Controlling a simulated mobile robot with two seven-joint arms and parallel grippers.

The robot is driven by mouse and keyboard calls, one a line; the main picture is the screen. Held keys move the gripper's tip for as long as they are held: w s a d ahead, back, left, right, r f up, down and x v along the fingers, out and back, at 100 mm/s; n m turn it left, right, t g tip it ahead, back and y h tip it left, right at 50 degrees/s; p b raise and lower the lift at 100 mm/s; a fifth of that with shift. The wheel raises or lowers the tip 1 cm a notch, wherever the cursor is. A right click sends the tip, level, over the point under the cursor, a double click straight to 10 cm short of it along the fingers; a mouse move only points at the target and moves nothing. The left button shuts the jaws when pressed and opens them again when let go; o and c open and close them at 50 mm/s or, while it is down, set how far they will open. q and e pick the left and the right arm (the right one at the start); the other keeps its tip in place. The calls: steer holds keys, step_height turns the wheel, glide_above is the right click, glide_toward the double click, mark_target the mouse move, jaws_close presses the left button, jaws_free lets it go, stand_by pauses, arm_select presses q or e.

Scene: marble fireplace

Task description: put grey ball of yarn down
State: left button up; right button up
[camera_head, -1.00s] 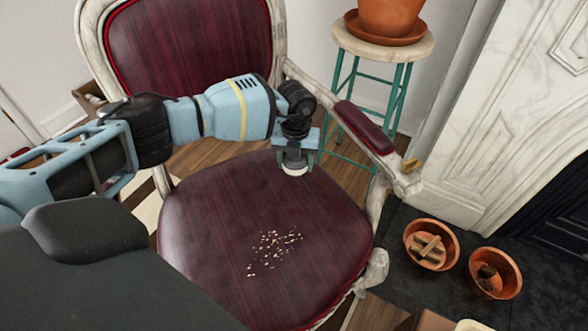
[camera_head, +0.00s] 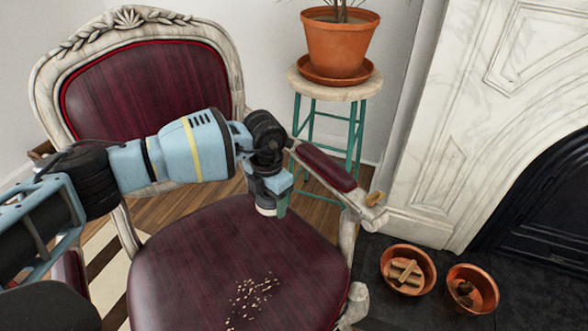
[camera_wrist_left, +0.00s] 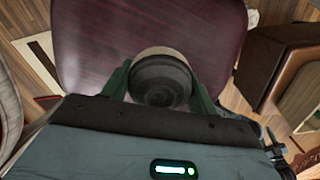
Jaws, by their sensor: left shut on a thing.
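My left gripper (camera_head: 272,207) points down over the back right part of the dark red chair seat (camera_head: 205,250). In the head view only a small pale part of the held thing shows under the gripper. I cannot tell whether it touches the seat. My right gripper is not in view.
Light crumbs (camera_head: 252,293) lie on the seat's front part. The chair's right armrest (camera_head: 325,167) is close to my gripper. A potted plant (camera_head: 340,45) stands on a green-legged stool (camera_head: 322,90) behind. Two copper bowls (camera_head: 408,285) stand by the marble fireplace (camera_head: 440,150).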

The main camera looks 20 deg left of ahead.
arm_select(q)
steer(key=s+d+r+m, duration=0.3)
steer(key=s+r+m, duration=0.3)
steer(key=m, duration=1)
steer(key=s+d+r+m, duration=0.3)
steer(key=s+m, duration=0.6)
steer(key=m, duration=0.7)
step_height(320, 180, up, 3)
steer(key=shift+s+f, duration=0.1)
steer(key=shift+s, duration=0.25)
